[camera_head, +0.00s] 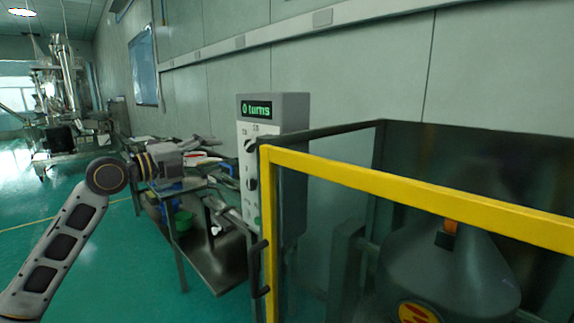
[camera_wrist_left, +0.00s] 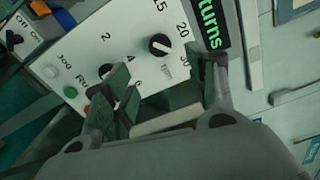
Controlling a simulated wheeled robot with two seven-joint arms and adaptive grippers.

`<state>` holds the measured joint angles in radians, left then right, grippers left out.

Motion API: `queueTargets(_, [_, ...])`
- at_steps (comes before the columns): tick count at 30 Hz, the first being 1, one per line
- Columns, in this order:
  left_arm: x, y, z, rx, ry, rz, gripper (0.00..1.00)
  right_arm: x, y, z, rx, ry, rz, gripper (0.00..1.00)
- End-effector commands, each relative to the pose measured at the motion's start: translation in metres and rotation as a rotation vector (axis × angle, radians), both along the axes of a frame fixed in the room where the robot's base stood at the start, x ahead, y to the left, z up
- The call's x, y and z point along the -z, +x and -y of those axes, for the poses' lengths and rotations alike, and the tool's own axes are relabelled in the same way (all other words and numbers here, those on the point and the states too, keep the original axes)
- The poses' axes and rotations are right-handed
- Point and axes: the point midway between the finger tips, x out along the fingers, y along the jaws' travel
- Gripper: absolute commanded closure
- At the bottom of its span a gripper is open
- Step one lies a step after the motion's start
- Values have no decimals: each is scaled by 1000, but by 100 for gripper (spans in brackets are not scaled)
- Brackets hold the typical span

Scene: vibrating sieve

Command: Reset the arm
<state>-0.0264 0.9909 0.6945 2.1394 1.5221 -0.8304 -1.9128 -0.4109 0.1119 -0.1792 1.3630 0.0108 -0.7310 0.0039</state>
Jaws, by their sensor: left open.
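My left arm comes in from the left in the head view. Its gripper (camera_head: 207,149) is to the left of the grey control box (camera_head: 292,115), with a small gap in the picture. The box's display (camera_head: 257,108) is lit green and appears to read "0 turns". In the left wrist view my left gripper (camera_wrist_left: 165,88) is open, its fingers apart with nothing held between them. My right gripper is not in view.
A yellow-topped guard frame (camera_head: 400,188) stands at the right, around a grey machine (camera_head: 450,275). A metal table (camera_head: 212,262) with a green container (camera_head: 184,222) stands beneath and beside the left gripper. Open green floor (camera_head: 110,270) lies at the left.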

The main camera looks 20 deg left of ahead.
Motion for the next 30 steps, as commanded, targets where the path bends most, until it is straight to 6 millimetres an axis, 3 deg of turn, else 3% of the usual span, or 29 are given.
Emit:
queueTargets(11, [0,0,0,0,-72,-30,43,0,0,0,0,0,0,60])
queueTargets(23, [-1,2,-4,-17,-389,-150,43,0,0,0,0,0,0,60])
queueTargets(30, [-1,7,-19,-80,-561,-196,43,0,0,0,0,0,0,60])
